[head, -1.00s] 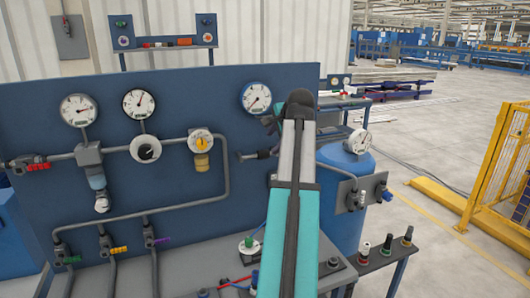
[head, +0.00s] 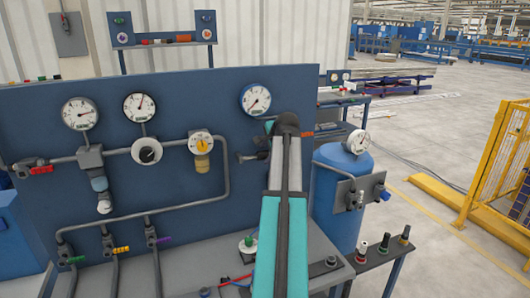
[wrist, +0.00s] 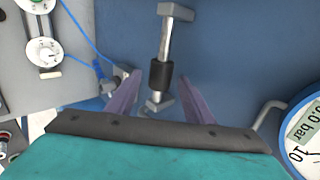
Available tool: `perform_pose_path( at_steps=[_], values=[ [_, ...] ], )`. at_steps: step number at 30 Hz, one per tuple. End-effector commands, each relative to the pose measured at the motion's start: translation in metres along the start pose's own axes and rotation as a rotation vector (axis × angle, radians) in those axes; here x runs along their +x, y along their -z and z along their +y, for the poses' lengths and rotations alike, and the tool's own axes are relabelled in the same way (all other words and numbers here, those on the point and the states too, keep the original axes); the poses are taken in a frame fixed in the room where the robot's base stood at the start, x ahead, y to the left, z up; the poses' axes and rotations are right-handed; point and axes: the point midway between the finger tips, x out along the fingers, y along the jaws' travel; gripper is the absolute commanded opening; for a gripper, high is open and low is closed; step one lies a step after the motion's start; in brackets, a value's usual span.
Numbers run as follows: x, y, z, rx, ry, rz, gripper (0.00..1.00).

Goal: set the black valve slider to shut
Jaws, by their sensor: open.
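The black valve slider (wrist: 161,75) is a dark sleeve on a short metal rod with a grey block at each end. In the wrist view it sits nearer the lower block. In the head view the slider (head: 262,155) shows just left of my arm, on the blue panel, partly hidden. My gripper (wrist: 158,88) is open, with its purple fingers on either side of the slider's lower part and a gap on both sides. In the head view my arm hides the fingers.
A round gauge (head: 255,99) is above the slider and shows at the right edge of the wrist view (wrist: 305,135). A blue tank (head: 338,195) stands right of my arm. Pipes and coloured valve handles fill the panel's left part.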

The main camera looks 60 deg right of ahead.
Motion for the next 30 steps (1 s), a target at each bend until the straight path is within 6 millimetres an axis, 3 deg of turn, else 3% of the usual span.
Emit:
perform_pose_path(
  at_steps=[15,24,30],
  values=[
    [0.0101,-0.0012,-0.0001,-0.001,0.0,-0.001,0.47],
    [0.0101,-0.0016,-0.0002,-0.001,0.0,-0.001,0.0],
    [0.0097,-0.0014,0.0004,0.0,0.0,0.0,0.0]
  ],
)
